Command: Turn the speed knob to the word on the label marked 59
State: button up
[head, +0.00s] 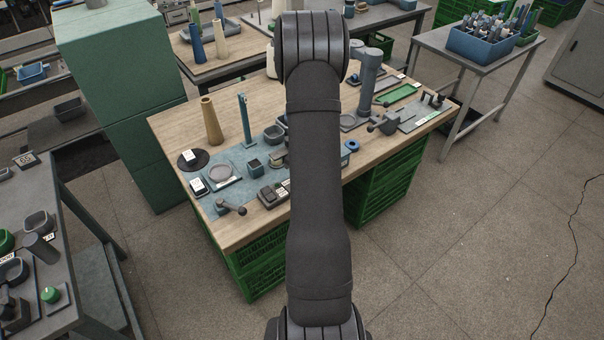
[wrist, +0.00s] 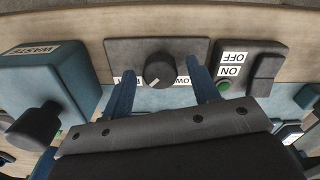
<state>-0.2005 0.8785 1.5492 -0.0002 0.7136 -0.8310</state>
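The speed knob (wrist: 160,70) is a round black knob on a dark grey plate (wrist: 125,52) in the wrist view. A short pale mark shows at its lower edge. White word labels flank it: the right one (wrist: 183,82) is upside down and ends in "OW", partly covered. The left one (wrist: 130,80) is mostly hidden by a finger. My gripper (wrist: 163,87) is open, with its blue fingers apart to the left and right below the knob; I cannot tell whether they touch it. In the head view my arm hides gripper and knob. I cannot read a 59 label.
In the wrist view, a blue box marked WASTE (wrist: 45,88) with a dark handle stands left. An ON/OFF switch box (wrist: 248,68) with a green button stands right. In the head view, the wooden bench (head: 165,125) holds a tan cone (head: 211,122) and a blue post (head: 246,120).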

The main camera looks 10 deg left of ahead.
notch_tip(320, 180, up, 17)
jog(key=shift+r, duration=0.2)
dwell(0.5)
notch_tip(320, 180, down, 18)
jog(key=shift+r, duration=0.25)
dwell(0.5)
jog(key=shift+r, duration=0.1)
